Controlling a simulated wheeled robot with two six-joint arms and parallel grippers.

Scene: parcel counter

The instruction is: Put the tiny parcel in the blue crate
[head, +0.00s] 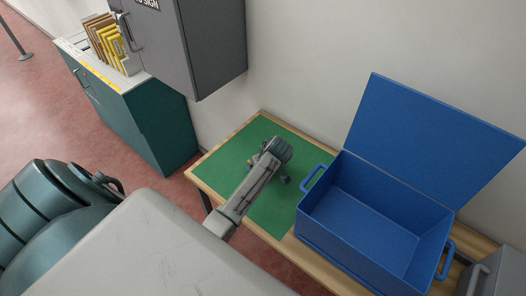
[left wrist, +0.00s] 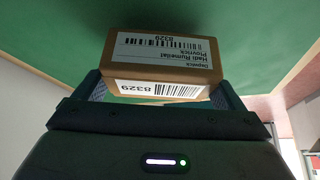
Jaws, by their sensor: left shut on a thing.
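The tiny parcel (left wrist: 162,57) is a small brown box with white address and barcode labels, one reading 8329. It sits between the two fingers of my left gripper (left wrist: 160,90), which is shut on it. In the head view my left gripper (head: 284,180) is over the green mat, left of the blue crate. The parcel is hidden there behind my wrist. I cannot tell whether it touches the mat. The blue crate (head: 322,243) stands on the table with its lid (head: 432,128) raised at the back; its visible inside is empty. My right gripper is not in view.
The green mat (head: 232,153) covers the left part of the wooden table (head: 197,177). A crate handle (head: 313,178) sticks out near my left gripper. A grey wall cabinet (head: 205,45) hangs behind left, above a teal cabinet (head: 150,120) with upright envelopes (head: 108,40).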

